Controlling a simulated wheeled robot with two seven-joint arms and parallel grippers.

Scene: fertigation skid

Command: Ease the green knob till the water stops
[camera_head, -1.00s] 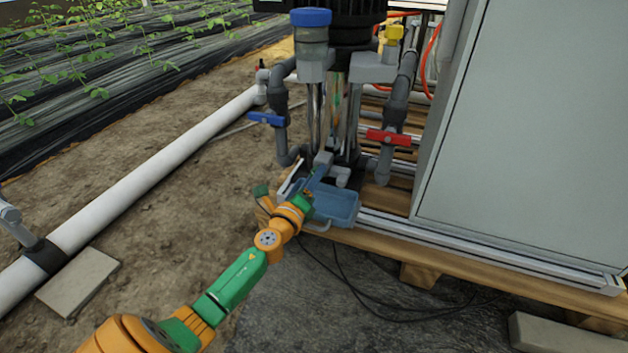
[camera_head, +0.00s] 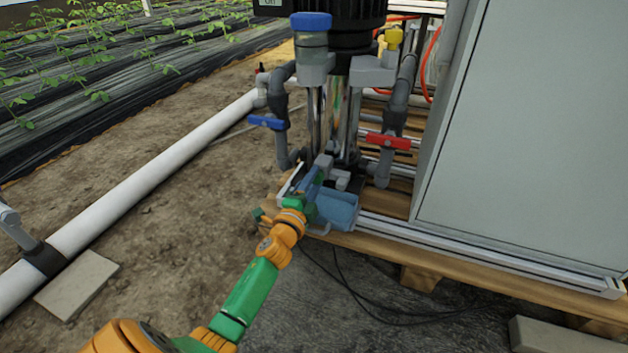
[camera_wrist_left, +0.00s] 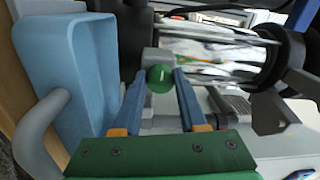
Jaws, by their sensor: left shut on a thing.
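The round green knob (camera_wrist_left: 160,78) with a pale mark on its face shows in the left wrist view. It sits between the two blue fingertips of my left gripper (camera_wrist_left: 158,82), which is shut on it. In the head view my left gripper (camera_head: 313,182) reaches low on the front of the pump unit, and it hides the knob there. I cannot make out any running water in either view. My right gripper is not in view.
A blue tub (camera_head: 338,212) stands right beside my left gripper. The blue-handled valve (camera_head: 267,122) and red-handled valve (camera_head: 388,141) flank the pump column. A grey cabinet (camera_head: 530,130) blocks the right side. Bare soil lies open to the left.

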